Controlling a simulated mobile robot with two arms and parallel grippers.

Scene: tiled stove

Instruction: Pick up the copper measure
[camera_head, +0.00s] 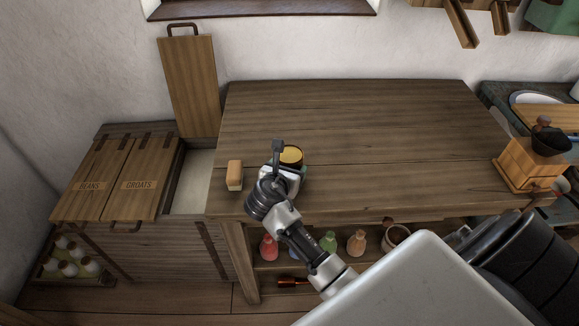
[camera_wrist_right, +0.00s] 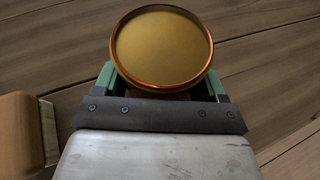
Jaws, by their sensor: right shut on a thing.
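The copper measure (camera_head: 291,155) is a round cup with a copper rim and a yellowish inside, above the wooden table near its front left. It also shows in the right wrist view (camera_wrist_right: 162,47), between the green fingers of my right gripper (camera_wrist_right: 163,85). That gripper (camera_head: 293,168) is shut on the measure. In the head view my wrist hides the measure's lower part, so I cannot tell whether its base touches the table. My left gripper is not in view.
A small wood-and-white block (camera_head: 234,175) stands left of the measure; it also shows in the wrist view (camera_wrist_right: 20,135). A coffee grinder (camera_head: 530,165) is at the table's right end. Bins (camera_head: 120,178) stand left, one open. The table's middle (camera_head: 380,140) is clear.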

